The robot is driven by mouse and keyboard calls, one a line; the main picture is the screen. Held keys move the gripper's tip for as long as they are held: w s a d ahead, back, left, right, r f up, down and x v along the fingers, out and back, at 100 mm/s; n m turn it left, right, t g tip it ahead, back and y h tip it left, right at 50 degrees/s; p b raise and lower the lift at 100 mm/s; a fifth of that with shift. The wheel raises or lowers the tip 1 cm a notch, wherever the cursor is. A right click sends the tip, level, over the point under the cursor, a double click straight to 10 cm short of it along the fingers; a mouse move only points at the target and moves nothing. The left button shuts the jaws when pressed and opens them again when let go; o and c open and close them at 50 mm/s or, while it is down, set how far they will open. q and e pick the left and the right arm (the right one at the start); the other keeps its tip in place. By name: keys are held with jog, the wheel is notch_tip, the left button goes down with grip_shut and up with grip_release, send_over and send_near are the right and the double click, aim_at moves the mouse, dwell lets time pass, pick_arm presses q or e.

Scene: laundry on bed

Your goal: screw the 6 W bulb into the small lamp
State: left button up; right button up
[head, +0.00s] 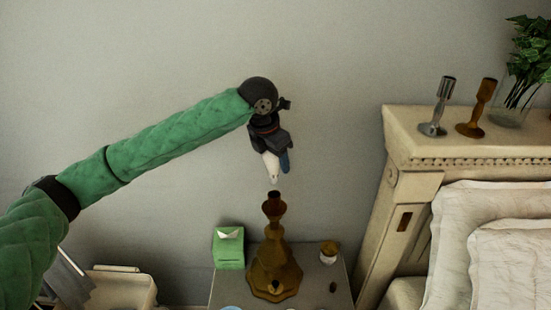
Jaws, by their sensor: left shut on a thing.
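The small lamp (272,258) is a brass-coloured turned stand without a shade, upright on the bedside table, with its narrow socket at the top. My left gripper (276,157) hangs pointing down above the lamp and is shut on a white bulb (271,167). The bulb's narrow end points down, slightly tilted, a little above the socket and apart from it. The wattage marking is too small to read. A blue piece shows right beside the bulb at the gripper. My right gripper is out of view.
On the grey bedside table (312,280) stand a green tissue box (229,248) left of the lamp and a small pot (329,252) right of it. The bed's headboard (440,148) rises at right, bearing two candlesticks and a plant. A pale bin (125,288) is at lower left.

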aim_at(276, 176)
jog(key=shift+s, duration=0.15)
pick_arm(q)
jog(key=shift+r, duration=0.1)
jog(key=shift+f, duration=1.45)
jog(key=shift+f+b, duration=0.3)
jog(key=shift+f, duration=1.25)
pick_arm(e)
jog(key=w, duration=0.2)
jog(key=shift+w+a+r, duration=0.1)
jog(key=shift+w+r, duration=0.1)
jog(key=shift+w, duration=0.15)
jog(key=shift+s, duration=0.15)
